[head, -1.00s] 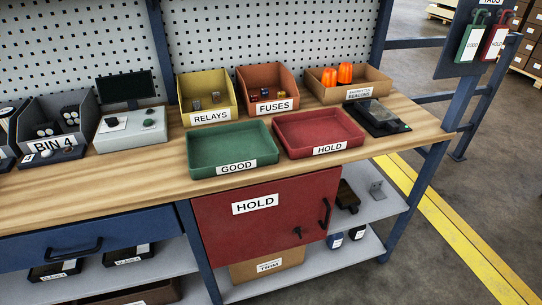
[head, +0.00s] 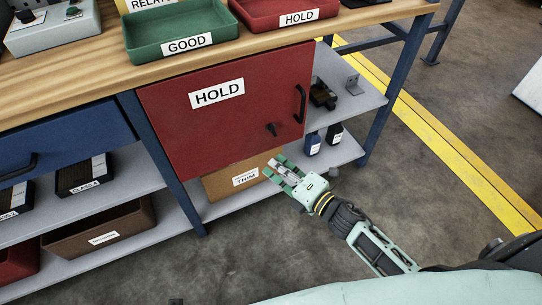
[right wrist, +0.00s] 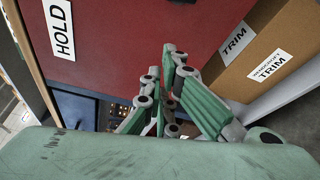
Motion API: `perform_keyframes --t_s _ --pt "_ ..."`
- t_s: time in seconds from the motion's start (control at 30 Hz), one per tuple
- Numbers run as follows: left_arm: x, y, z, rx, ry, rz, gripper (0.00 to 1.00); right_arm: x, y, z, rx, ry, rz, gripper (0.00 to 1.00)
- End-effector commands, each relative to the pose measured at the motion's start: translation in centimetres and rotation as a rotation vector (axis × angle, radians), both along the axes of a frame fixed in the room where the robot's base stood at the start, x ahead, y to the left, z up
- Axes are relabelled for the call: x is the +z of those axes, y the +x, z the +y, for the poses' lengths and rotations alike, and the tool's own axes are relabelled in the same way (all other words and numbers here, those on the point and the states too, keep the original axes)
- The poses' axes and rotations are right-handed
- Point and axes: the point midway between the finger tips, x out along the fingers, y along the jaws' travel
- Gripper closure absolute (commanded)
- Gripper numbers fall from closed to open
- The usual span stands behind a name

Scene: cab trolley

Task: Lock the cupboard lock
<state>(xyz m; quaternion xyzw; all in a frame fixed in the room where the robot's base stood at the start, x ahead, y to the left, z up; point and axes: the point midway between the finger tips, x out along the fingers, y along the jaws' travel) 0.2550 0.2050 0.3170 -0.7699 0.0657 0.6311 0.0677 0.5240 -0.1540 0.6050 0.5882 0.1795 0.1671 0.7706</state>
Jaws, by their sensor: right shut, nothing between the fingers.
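The red cupboard door (head: 210,125), labelled HOLD, sits under the worktop and looks closed. Its small dark lock knob (head: 271,129) is near the lower right of the door, with a black bar handle (head: 299,104) to its right. My right gripper (head: 274,168) is shut and empty, below the lock and in front of the lower shelf, apart from the lock. In the right wrist view, my right gripper's fingers (right wrist: 168,75) show in front of the red door (right wrist: 150,30); the lock cannot be made out there. My left gripper is not in view.
A cardboard TRIM box (head: 225,183) stands on the lower shelf behind my right gripper. Green GOOD (head: 150,48) and red HOLD (head: 262,22) trays stand on the worktop above. A table leg (head: 395,85) stands at the right. The floor in front is open.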

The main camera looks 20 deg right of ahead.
Motion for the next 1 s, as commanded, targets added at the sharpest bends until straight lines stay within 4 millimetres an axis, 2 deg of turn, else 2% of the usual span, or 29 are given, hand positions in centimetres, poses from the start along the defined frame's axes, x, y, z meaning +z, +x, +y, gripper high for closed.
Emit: perform_keyframes --t_s 0.17,0.5,0.6,0.7,1.0 --pt "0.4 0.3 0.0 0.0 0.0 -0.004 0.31 0.0 2.4 1.2 -0.002 0.004 -0.001 1.0" --pt "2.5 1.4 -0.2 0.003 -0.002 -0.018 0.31 -0.7 8.8 4.5 -0.004 0.005 0.002 1.0" --pt "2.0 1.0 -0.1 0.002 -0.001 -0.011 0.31 -0.3 8.8 2.6 -0.005 -0.001 0.005 1.0" --pt "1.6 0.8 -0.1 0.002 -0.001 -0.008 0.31 0.0 8.9 1.5 -0.005 0.003 0.006 1.0" --pt "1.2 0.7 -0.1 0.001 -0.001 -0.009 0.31 0.2 9.1 0.5 -0.005 0.005 0.006 1.0"
